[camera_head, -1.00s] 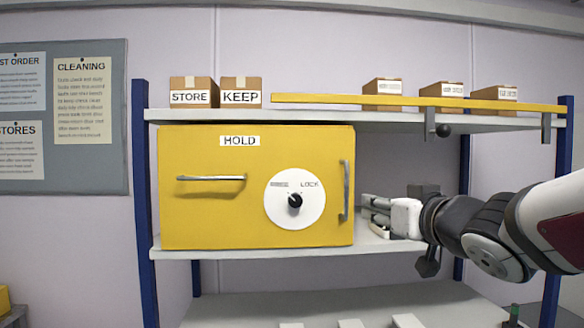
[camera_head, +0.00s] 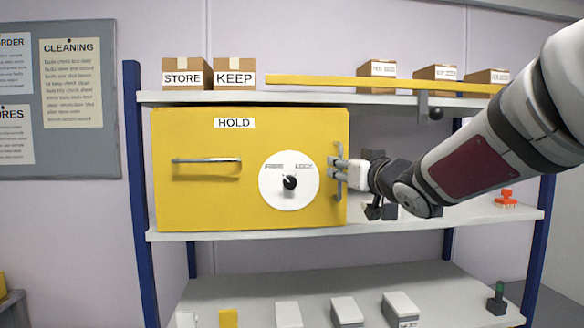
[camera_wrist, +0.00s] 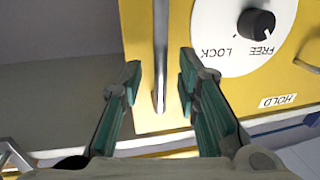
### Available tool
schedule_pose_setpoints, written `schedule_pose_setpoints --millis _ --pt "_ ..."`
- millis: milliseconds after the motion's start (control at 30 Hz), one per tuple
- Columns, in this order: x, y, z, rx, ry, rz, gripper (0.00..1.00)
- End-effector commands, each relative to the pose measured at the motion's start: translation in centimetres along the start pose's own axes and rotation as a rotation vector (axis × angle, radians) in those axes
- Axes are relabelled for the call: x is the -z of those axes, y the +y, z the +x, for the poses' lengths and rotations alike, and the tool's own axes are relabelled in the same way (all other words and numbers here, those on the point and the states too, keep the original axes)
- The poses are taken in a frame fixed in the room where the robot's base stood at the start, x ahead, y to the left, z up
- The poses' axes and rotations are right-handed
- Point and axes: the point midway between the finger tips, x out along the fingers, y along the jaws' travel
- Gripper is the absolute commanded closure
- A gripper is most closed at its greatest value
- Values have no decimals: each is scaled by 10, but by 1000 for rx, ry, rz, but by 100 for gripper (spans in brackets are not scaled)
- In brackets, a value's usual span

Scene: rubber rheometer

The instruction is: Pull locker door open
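The yellow locker (camera_head: 215,207) stands on the middle shelf, labelled HOLD, with its door shut. Its front has a horizontal bar handle (camera_head: 207,161) at left and a white dial with a black knob (camera_head: 289,183) marked FREE and LOCK. A vertical bar handle (camera_head: 339,185) is at the right edge; it also shows in the wrist view (camera_wrist: 160,50). My gripper (camera_head: 338,168) is at this vertical handle. In the wrist view my gripper (camera_wrist: 160,82) is open, with one finger on each side of the handle and gaps showing.
Cardboard boxes (camera_head: 234,74) and a long yellow bar (camera_head: 375,84) are on the top shelf. A black ball on a bracket (camera_head: 436,113) hangs near my arm. A red object (camera_head: 506,199) sits at right on the middle shelf. Several small blocks (camera_head: 345,312) lie on the lower shelf.

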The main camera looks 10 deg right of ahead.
Motion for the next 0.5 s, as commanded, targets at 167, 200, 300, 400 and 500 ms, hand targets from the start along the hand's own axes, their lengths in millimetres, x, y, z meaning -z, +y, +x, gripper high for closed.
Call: schedule_pose_setpoints --millis 167,200,300,400,500 --pt "0 0 14 1 0 -1 70" --pt "0 -1 15 1 0 -1 70" --pt "0 0 16 1 0 -1 70" --pt "0 0 16 0 0 -1 70" --pt "0 0 16 0 0 -1 72"
